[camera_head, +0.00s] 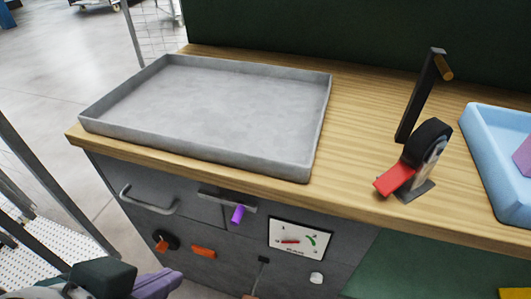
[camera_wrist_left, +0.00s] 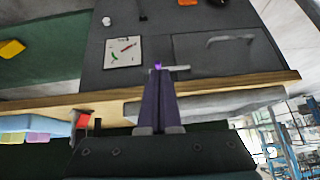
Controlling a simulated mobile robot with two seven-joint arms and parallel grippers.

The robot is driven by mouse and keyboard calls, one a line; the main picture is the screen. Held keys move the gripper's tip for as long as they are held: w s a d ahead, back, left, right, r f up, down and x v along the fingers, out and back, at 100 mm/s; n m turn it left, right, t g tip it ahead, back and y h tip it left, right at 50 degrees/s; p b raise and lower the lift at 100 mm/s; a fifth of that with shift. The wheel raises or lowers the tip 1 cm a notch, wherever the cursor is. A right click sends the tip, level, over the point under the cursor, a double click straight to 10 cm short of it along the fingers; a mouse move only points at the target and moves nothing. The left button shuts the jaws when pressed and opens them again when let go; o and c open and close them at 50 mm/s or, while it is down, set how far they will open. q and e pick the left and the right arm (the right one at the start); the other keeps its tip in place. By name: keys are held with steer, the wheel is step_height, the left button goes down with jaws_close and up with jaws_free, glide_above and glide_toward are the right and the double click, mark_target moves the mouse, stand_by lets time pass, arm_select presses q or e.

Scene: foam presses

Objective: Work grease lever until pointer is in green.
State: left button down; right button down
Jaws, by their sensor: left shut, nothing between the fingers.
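A white gauge (camera_head: 300,240) is on the grey bench front. Its red pointer lies left of the green arc, outside it. The gauge also shows in the left wrist view (camera_wrist_left: 123,52). A thin dark lever (camera_head: 260,275) is below it; its lower end is cut off. A purple handle (camera_head: 238,214) sticks out left of the gauge. No label tells me which one is the grease lever. My left gripper (camera_head: 178,276), with purple fingers, is shut and empty at the lower left, apart from both. In the left wrist view its fingertips (camera_wrist_left: 159,72) overlap the purple handle. My right gripper is out of view.
An empty grey tray (camera_head: 90,117) lies on the wooden bench top. A black tape dispenser with a red part (camera_head: 395,180), a dark post (camera_head: 415,105) and a blue tray (camera_head: 482,160) stand right. Orange handles (camera_head: 203,251) and a white knob (camera_head: 316,277) are on the front.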

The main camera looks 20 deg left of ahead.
arm_select(q)
steer(key=d+f+t+b, duration=0.1)
steer(key=d+f+b, duration=0.1)
steer(key=f+b, duration=0.9)
steer(key=w+d+f+t+b, duration=0.1)
steer(key=d+f+b, duration=0.1)
steer(key=f+b, duration=0.9)
step_height(320, 180, down, 4)
steer(key=shift+f+h+b, duration=0.2)
steer(key=shift+h+b, duration=0.2)
steer(key=shift+w, duration=0.1)
steer(key=b, duration=0.6)
glide_above(250, 297)
steer(key=s, duration=0.3)
step_height(250, 297, down, 8)
steer(key=shift+s+a+r, duration=0.1)
steer(key=shift+s, duration=0.05)
steer(key=shift+s+f+b, duration=0.2)
steer(key=shift+f+b, duration=0.65)
steer(key=shift+f, duration=0.75)
